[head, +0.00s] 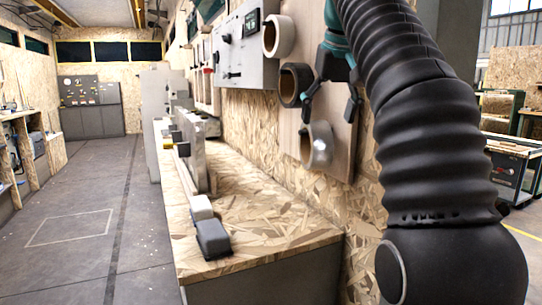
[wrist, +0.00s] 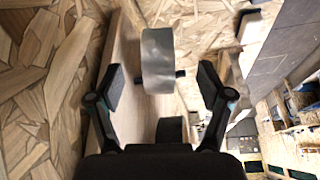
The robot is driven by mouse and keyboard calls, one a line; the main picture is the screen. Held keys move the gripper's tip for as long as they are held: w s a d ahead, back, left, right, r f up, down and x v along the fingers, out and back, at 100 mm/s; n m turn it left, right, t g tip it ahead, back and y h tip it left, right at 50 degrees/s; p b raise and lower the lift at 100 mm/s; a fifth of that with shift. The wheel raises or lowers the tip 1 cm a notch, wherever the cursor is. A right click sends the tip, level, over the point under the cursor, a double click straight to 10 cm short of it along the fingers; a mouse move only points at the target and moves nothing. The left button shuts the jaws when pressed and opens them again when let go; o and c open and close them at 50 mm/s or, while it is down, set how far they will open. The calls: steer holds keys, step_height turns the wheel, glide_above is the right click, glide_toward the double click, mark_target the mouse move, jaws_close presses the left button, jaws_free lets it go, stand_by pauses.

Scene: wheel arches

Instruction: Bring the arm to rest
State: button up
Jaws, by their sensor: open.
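My gripper (head: 329,108) hangs from the black ribbed arm in the head view, its two dark fingers spread and pointing down. It also shows open in the wrist view (wrist: 161,82). A shiny grey ring (head: 318,146) on the upright wooden board (head: 343,134) is just below the fingertips. In the wrist view the grey ring (wrist: 157,58) appears between and beyond the fingers, with gaps on both sides.
A pale ring (head: 278,37) is higher on the board. A grey switch box (head: 243,48) is on the wall to the left. A chipboard bench (head: 262,232) below carries a grey block (head: 212,239). Open floor (head: 75,215) lies left of the bench.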

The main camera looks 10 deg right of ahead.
steer(key=s+f, duration=0.7)
steer(key=f, duration=0.5)
steer(key=s+a+f, duration=0.1)
steer(key=s+f, duration=0.7)
steer(key=f, duration=0.5)
steer(key=s+a+f+t, duration=0.1)
steer(key=s+f, duration=0.7)
steer(key=f, duration=0.4)
steer(key=shift+f+m, duration=0.25)
steer(key=shift+m, duration=0.05)
